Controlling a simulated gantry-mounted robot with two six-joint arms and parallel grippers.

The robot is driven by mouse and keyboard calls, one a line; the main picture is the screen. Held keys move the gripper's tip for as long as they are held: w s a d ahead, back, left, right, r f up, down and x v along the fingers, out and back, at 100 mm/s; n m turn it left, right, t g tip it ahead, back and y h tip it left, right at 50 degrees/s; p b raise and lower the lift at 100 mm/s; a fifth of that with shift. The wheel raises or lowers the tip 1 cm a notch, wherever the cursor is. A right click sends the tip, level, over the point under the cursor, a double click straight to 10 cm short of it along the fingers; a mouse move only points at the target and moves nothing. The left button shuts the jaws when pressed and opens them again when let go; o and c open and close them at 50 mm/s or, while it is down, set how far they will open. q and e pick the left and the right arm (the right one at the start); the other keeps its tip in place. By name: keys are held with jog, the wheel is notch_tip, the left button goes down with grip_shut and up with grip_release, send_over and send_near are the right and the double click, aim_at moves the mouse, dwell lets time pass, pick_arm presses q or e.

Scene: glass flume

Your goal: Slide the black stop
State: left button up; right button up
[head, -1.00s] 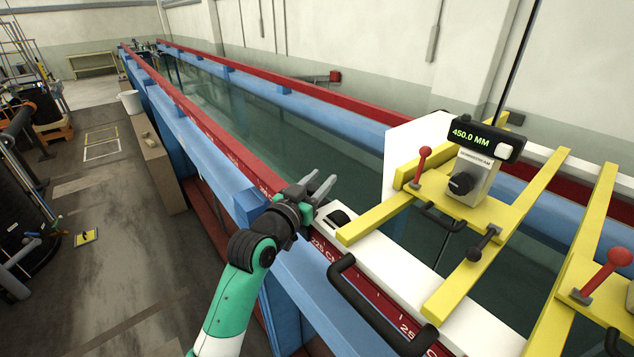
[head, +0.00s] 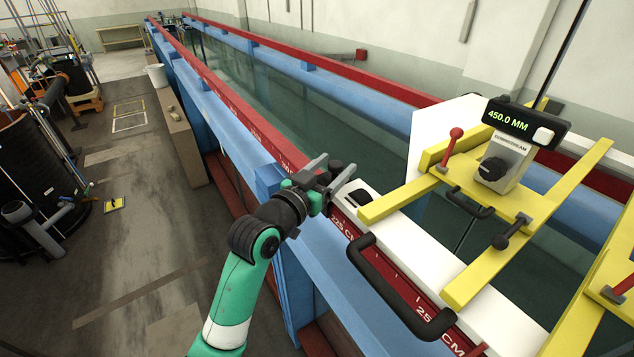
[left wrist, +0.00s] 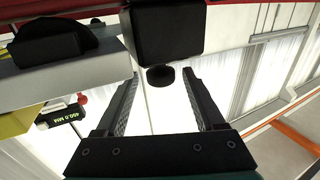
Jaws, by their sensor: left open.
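In the left wrist view, the black stop (left wrist: 166,32) is a dark block with a short round black knob (left wrist: 160,77) facing my gripper. My left gripper (left wrist: 160,88) is open, with its two fingers on either side of the knob and space between. In the head view, my left gripper (head: 336,170) is over the near red rail, at the end of the white carriage plate (head: 397,230). The stop is mostly hidden by the gripper there. I cannot tell whether a finger touches it. My right gripper is not in view.
A yellow carriage frame (head: 400,197) stands to the right, with a display (head: 520,122) reading 450.0 MM and red-knobbed levers. A black handle (head: 395,288) and a rounded black piece (head: 362,197) lie close by. The red rail (head: 240,108) is clear farther back.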

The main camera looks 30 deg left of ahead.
pick_arm(q)
jog(key=s, duration=0.4)
jog(key=shift+f, duration=0.15)
jog(key=s+p, duration=0.2)
jog(key=s, duration=0.1)
jog(key=shift+s, duration=0.15)
